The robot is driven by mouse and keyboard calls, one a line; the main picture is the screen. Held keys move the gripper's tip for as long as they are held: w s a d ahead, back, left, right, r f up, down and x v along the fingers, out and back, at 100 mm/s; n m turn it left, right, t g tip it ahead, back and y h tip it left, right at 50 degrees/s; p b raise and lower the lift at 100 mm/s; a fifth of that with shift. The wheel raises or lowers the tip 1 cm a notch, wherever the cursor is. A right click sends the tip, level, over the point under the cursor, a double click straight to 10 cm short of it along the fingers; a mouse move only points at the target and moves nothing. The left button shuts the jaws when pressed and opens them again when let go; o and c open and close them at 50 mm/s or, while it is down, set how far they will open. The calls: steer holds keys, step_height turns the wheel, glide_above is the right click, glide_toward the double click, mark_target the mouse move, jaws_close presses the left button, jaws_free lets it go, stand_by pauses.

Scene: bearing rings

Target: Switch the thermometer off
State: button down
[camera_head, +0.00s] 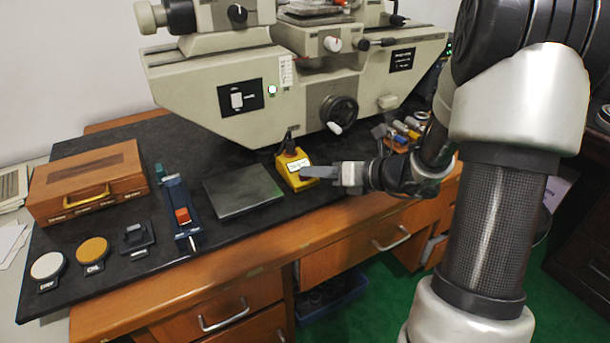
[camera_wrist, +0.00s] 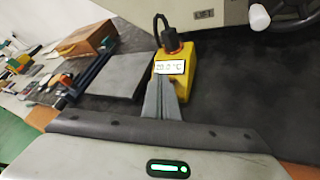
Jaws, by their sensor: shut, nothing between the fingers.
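The yellow thermometer (camera_head: 297,181) sits on the dark bench mat in the middle of the head view. A black probe or cable stands up from its back. In the wrist view the thermometer (camera_wrist: 183,58) shows a white display that appears to read 20.2 °C. My gripper (camera_head: 304,172) is shut and empty, with its fingertips at the right side of the thermometer's display face. In the wrist view my gripper (camera_wrist: 163,80) points at the lower edge of the display and hides part of the front. I cannot tell whether the tips touch it.
A large beige measuring machine (camera_head: 300,90) stands close behind. A flat grey plate (camera_head: 243,191) lies to the left. Farther left are a blue stand (camera_head: 180,205) and a wooden box (camera_head: 90,183). Small coloured tools (camera_head: 400,130) lie to the right.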

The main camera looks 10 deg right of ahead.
steer(key=shift+f, duration=0.1)
stand_by(0.3)
steer(key=shift+s+r+p, duration=0.25)
steer(key=shift+r+p, duration=0.25)
steer(key=shift+r, duration=0.05)
steer(key=r+p, duration=0.2)
steer(key=s+r, duration=0.1)
steer(key=shift+d+p, duration=0.25)
steer(key=shift+p, duration=0.15)
steer(key=shift+s+d+r+p, duration=0.1)
steer(key=shift+s+r+p, duration=0.3)
steer(key=shift+r+p, duration=0.2)
steer(key=shift+s+d+r+p, duration=0.1)
steer(key=shift+s+r+p, duration=0.25)
steer(key=shift+r+p, duration=0.25)
stand_by(1.1)
